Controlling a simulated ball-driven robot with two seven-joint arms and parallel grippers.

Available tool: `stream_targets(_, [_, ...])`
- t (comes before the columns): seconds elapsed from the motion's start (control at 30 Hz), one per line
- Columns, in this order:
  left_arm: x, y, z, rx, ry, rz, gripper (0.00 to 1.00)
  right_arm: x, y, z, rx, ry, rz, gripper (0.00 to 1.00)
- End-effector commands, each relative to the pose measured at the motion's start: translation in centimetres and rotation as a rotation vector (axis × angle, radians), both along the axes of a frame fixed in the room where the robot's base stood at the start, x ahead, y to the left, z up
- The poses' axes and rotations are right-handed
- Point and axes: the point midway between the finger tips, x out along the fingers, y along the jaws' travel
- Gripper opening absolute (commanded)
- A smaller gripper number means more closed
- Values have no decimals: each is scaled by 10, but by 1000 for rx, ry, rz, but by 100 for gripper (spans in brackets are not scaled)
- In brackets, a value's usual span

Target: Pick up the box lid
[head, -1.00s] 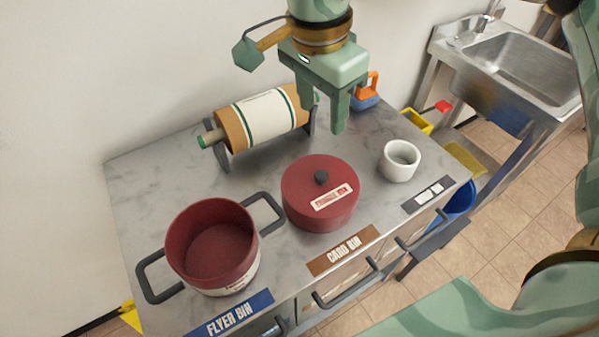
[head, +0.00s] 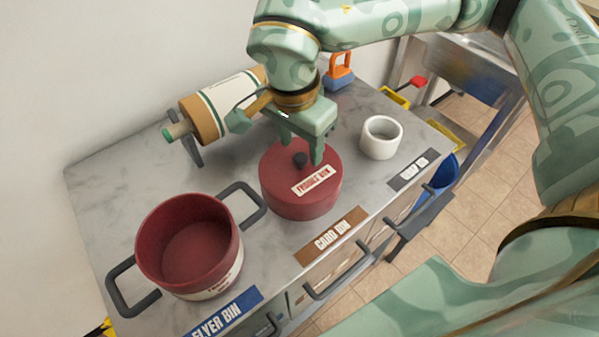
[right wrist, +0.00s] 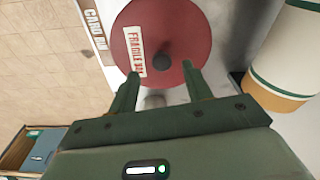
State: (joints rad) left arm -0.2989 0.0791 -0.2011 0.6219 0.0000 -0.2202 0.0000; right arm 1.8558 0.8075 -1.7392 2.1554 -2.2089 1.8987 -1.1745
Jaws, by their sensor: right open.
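The box lid (head: 318,169) is the round dark red top with a black knob (head: 299,159) and a "FRAGILE BOX" label. It sits on the red round box (head: 303,207) on the counter. My right gripper (head: 301,154) is open over the lid, with its fingers on either side of the knob in the head view. In the right wrist view the lid (right wrist: 185,35) lies beyond the fingertips and the knob (right wrist: 162,62) shows between them, apart from both. I cannot tell the exact height of the fingertips above the lid. My left gripper is not in view.
An open red pot (head: 190,245) with dark handles stands at the left front. A white cup (head: 381,138) stands to the right of the box. A striped roll on a stand (head: 215,108) lies behind it. The marble counter (head: 110,200) is bare at the left.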

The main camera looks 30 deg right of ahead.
Motion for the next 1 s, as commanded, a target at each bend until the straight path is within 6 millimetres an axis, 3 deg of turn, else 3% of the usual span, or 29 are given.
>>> stream_targets(0.03, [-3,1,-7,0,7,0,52,2,0,-15,0,7,-1,49])
stream_targets(0.13, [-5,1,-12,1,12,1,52,3,-2,-30,0,6,-1,49])
stream_targets(0.37, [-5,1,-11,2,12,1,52,4,-2,-33,0,1,-1,49])
stream_targets(0.4, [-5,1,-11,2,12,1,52,4,-2,-33,0,1,-1,47])
stream_targets(0.57, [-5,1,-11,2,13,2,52,4,-2,-32,0,1,-1,2])
stream_targets(0.6, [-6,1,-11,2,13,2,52,4,-2,-32,0,1,-1,0])
stream_targets(1.0, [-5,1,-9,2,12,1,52,4,-2,-24,1,-2,-1,0])
